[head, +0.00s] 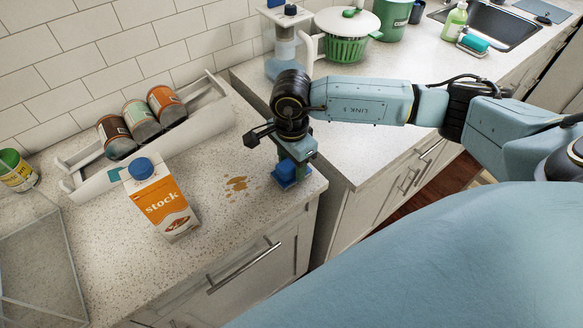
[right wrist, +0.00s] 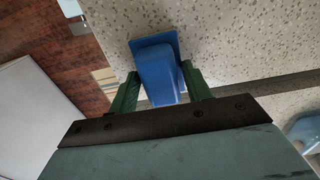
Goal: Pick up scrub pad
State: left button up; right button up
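A blue scrub pad (head: 287,172) with a raised handle sits on the speckled counter near its front corner, beside a brown spill. It also shows in the right wrist view (right wrist: 157,68), its flat base at the far end. My right gripper (head: 297,155) points down over it. In the right wrist view, the green fingers (right wrist: 160,82) stand on either side of the blue handle, spread apart, with narrow gaps seeming to show. My left gripper is not in view.
An orange stock carton (head: 160,200) stands left of the brown spill (head: 236,185). A white rack (head: 205,108) with several cans lies along the wall. A blender base (head: 284,55), green colander (head: 345,48) and teal sponge (head: 474,42) are on the back counter.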

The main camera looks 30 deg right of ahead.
jog(key=c, duration=0.7)
jog(key=shift+r, duration=0.1)
jog(key=shift+c, duration=0.2)
notch_tip(320, 180, up, 10)
jog(key=shift+f+b, duration=0.1)
jog(key=shift+b, duration=0.2)
